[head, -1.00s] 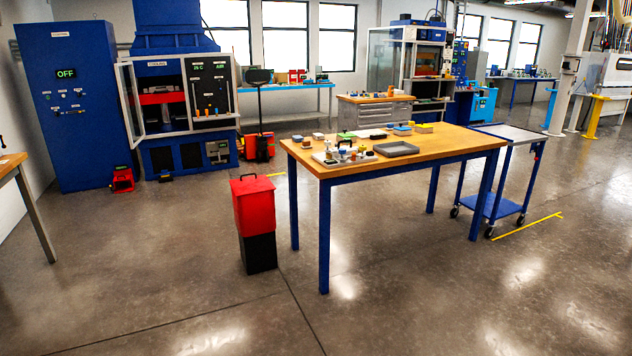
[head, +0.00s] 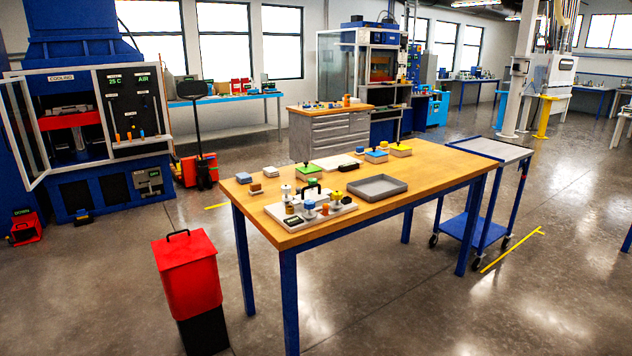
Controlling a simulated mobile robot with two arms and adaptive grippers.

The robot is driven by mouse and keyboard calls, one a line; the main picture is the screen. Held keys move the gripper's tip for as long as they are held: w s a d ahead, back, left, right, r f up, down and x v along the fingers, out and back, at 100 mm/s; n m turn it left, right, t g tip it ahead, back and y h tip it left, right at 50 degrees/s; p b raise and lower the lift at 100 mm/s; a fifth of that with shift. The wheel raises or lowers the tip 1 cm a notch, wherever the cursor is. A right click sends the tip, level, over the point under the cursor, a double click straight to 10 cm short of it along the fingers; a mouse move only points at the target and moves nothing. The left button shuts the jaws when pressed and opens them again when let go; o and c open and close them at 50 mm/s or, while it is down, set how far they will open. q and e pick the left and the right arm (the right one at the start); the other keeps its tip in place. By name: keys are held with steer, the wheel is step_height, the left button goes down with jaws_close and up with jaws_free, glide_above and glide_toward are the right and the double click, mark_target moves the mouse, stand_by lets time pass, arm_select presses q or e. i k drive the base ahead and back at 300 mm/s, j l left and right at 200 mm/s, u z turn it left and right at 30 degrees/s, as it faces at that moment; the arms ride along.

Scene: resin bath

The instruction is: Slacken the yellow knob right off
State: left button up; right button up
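A light-grey plate (head: 272,210) with several small knobs and fittings lies on the near left part of the wooden table (head: 420,190). A small yellow knob (head: 337,196) stands near the plate's right end. A blue-topped fitting (head: 309,206) and a white-topped fitting (head: 286,191) stand to its left on the plate. A black handle shape rises behind them. The yellow knob is too small to tell how tight it sits. Neither of my grippers is in view.
A grey tray (head: 405,187) lies right of the plate, with small coloured boxes behind. A red bin (head: 188,275) stands on the floor left of the table. A blue-framed cart (head: 490,146) stands at the table's right end. Floor in front of the table is clear.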

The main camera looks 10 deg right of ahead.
mark_target(337, 195)
steer(key=i, duration=0.95)
steer(key=i+j+z, duration=0.15)
steer(key=i, duration=0.75)
